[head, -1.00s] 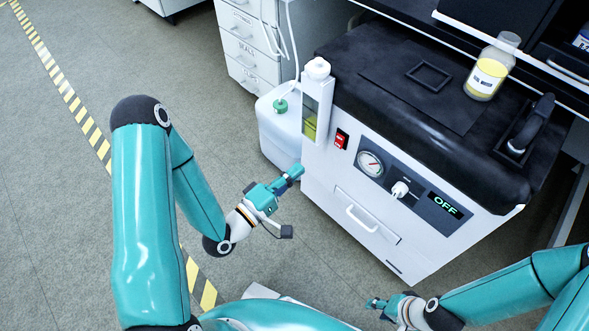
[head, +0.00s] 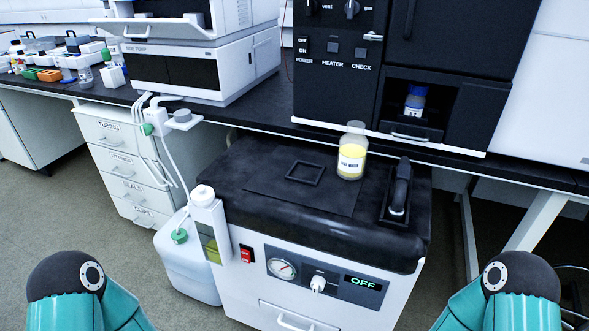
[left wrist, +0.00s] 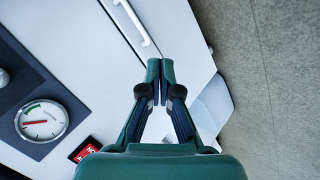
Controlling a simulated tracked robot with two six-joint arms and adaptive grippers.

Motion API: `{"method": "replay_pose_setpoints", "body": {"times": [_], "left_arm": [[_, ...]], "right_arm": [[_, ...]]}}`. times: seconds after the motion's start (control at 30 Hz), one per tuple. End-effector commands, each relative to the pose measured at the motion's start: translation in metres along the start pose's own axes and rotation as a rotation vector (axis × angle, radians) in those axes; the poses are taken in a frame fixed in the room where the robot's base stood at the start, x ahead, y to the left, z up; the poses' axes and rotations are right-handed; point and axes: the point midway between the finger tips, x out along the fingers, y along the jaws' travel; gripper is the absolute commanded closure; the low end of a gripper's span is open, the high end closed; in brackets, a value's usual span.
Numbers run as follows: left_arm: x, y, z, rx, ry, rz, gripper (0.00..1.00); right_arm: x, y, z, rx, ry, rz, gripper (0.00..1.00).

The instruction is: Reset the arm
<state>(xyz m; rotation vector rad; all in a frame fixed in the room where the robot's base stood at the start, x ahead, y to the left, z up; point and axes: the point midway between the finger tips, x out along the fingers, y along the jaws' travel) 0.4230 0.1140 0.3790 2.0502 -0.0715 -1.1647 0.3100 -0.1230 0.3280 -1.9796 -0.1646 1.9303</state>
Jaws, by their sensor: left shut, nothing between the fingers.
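My left gripper (left wrist: 160,80) shows in the left wrist view with its two fingers together and nothing between them. It is in front of the white pump cabinet (left wrist: 185,30), near the gauge (left wrist: 42,121) and the red switch (left wrist: 86,151). I cannot tell its distance from the cabinet. In the head view only the upper parts of both my arms show at the lower left and lower right; both grippers are out of that view. The cabinet (head: 240,298) there has a display reading OFF.
On the cabinet's black top stand a bottle of yellow liquid (head: 351,152), a square frame (head: 304,172) and a black handle (head: 401,185). A white canister (head: 188,265) with tubing is at its left. The bench behind carries instruments and a blue-capped vial (head: 415,101). Floor at left is clear.

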Motion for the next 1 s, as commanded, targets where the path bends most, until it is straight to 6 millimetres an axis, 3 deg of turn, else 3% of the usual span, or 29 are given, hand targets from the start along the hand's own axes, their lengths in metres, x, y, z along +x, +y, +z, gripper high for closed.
{"method": "replay_pose_setpoints", "body": {"times": [0.1,0.2,0.37,0.77,1.0], "left_arm": [[-0.004,-0.035,0.031,0.074,-0.151,-0.165,1.00],[-0.013,-0.057,0.056,0.121,-0.282,-0.258,1.00],[-0.035,-0.075,0.096,0.237,-0.507,-0.314,1.00],[-0.110,-0.004,0.063,0.259,-0.503,-0.305,1.00],[-0.174,0.053,0.037,0.259,-0.502,-0.305,1.00]], "right_arm": [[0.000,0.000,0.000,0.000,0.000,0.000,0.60],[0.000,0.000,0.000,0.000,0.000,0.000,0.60],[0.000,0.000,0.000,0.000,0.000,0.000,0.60],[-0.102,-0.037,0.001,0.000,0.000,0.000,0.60],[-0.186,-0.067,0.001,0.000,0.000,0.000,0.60]]}}
